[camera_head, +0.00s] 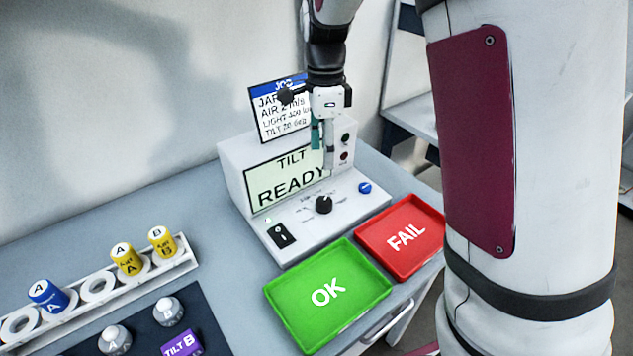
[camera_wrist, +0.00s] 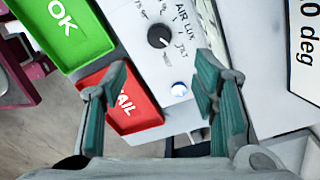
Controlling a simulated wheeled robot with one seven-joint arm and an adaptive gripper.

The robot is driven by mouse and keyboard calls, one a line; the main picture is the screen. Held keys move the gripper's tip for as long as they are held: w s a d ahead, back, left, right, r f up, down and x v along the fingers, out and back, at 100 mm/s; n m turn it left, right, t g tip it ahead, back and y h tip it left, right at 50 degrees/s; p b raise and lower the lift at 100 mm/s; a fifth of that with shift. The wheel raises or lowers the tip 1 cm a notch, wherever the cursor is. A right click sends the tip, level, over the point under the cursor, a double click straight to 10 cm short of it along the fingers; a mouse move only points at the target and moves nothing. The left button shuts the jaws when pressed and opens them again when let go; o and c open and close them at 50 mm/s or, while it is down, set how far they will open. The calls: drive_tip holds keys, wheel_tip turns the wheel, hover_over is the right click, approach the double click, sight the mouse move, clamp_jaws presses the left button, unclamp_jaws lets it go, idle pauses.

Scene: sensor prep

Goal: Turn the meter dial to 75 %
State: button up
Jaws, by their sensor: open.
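The meter is a light grey box with a sloped front panel (camera_head: 300,222). Its screen (camera_head: 288,180) reads "TILT READY". The black round dial (camera_head: 323,204) sits on the front panel; it also shows in the wrist view (camera_wrist: 161,36), ringed by small labels including AIR, LUX and TILT. The dial's exact pointing is too small to tell. My gripper (camera_head: 322,150) is above the panel in front of the screen, apart from the dial. In the wrist view my gripper (camera_wrist: 162,72) has its teal fingers wide apart with nothing between them.
A blue button (camera_head: 365,187) is right of the dial, a black switch (camera_head: 281,236) left. Green OK (camera_head: 327,293) and red FAIL (camera_head: 402,236) trays lie in front. A job card (camera_head: 280,108) stands behind. A rack (camera_head: 190,257) with yellow and blue cylinders is left.

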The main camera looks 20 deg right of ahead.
sight(324, 201)
drive_tip(key=f, duration=0.9)
drive_tip(key=s+f, duration=0.1)
drive_tip(key=f, duration=0.3)
drive_tip(key=shift+a+f, duration=0.1)
drive_tip(key=shift+f, duration=0.15)
drive_tip(key=c, duration=1.2)
